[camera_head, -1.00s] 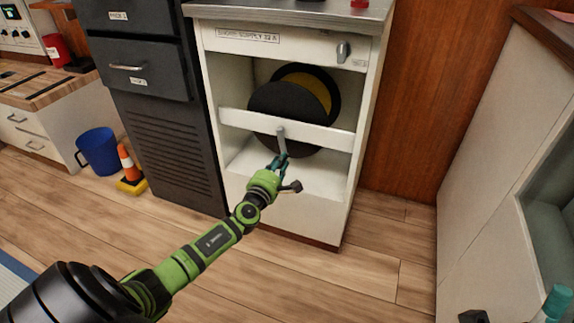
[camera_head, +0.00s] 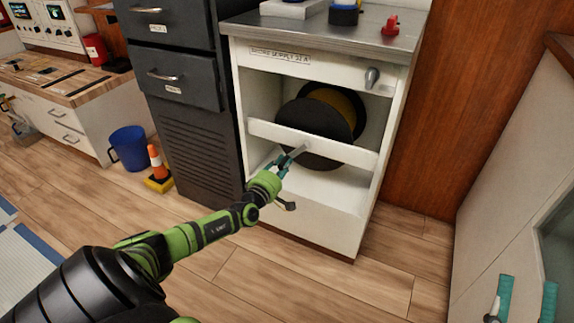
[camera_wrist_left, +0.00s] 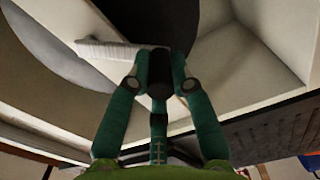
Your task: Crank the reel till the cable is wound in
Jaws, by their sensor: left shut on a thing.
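The reel (camera_head: 312,119) is a black-flanged drum with yellow cable (camera_head: 344,100) on it, inside an open white cabinet (camera_head: 327,194). A white bar (camera_head: 346,151) crosses in front of it. The grey crank (camera_head: 299,151) sticks out at the bar and points down and left; its arm also shows in the wrist view (camera_wrist_left: 112,48). My left gripper (camera_head: 289,163) is shut on the crank's dark handle (camera_wrist_left: 158,82), which sits between its teal fingers. My right gripper (camera_head: 527,282) is at the bottom right, open and empty, away from the reel. The cable's free end is not seen.
A dark drawer cabinet (camera_head: 186,130) stands directly left of the reel cabinet. A blue bucket (camera_head: 129,148) and an orange cone (camera_head: 157,162) stand on the floor further left. A pale cabinet (camera_head: 500,215) stands at the right. The wooden floor in front is clear.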

